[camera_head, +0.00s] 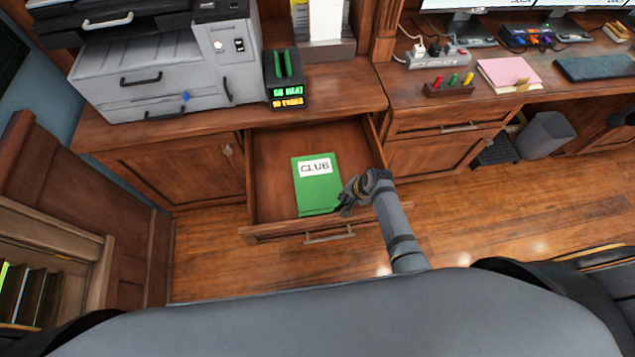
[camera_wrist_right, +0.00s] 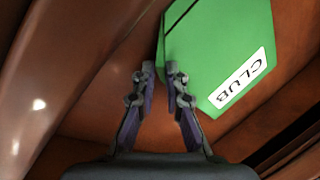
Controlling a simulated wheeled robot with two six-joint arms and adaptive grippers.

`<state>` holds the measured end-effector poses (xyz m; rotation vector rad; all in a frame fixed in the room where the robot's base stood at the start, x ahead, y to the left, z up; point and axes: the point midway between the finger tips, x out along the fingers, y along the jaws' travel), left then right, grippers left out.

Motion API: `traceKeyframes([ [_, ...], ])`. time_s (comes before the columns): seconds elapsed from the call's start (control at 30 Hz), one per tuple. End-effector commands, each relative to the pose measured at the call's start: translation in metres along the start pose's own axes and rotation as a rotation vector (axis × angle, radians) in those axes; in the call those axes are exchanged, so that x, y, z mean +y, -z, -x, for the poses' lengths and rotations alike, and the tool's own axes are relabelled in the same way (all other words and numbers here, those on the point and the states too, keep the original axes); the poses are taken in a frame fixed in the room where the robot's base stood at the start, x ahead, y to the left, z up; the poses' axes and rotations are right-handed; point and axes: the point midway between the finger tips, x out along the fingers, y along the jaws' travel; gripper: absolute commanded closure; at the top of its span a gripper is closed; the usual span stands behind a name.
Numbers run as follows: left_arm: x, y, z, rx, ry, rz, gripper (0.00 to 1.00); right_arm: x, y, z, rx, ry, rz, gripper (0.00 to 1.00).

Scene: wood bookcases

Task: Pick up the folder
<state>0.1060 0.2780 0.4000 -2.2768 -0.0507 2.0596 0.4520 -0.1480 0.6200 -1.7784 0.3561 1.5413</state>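A green folder (camera_head: 317,190) with a white label reading CLUB lies flat in an open wooden drawer (camera_head: 268,170). The folder also shows in the right wrist view (camera_wrist_right: 215,50), its label toward the right. My right gripper (camera_head: 345,205) is at the folder's lower right edge, over the drawer. In the right wrist view, its two fingertips (camera_wrist_right: 159,68) are a small gap apart, with the folder's edge just beyond or beneath them. Whether they touch the folder I cannot tell. My left gripper is not in view.
The drawer's front panel (camera_head: 310,228) and side walls surround the folder. A grey printer (camera_head: 165,75) and a black device (camera_head: 286,90) stand on the counter behind. A desk with a pink notepad (camera_head: 508,72) is at the right. The wooden floor (camera_head: 500,210) at right is clear.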

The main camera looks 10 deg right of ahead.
Motion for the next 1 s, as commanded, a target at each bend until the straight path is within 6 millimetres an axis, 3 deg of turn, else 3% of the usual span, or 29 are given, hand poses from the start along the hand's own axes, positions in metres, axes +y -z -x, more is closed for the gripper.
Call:
traceKeyframes([
  [0.13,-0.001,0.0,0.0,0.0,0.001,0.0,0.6,0.0,0.0,0.0,0.0,0.0,0.0,1.0],
  [0.57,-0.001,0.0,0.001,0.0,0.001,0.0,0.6,-0.001,0.0,0.004,0.001,0.0,0.0,1.0],
  [1.0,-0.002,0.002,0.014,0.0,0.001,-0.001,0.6,-0.032,0.0,0.085,0.001,0.002,0.0,1.0],
])
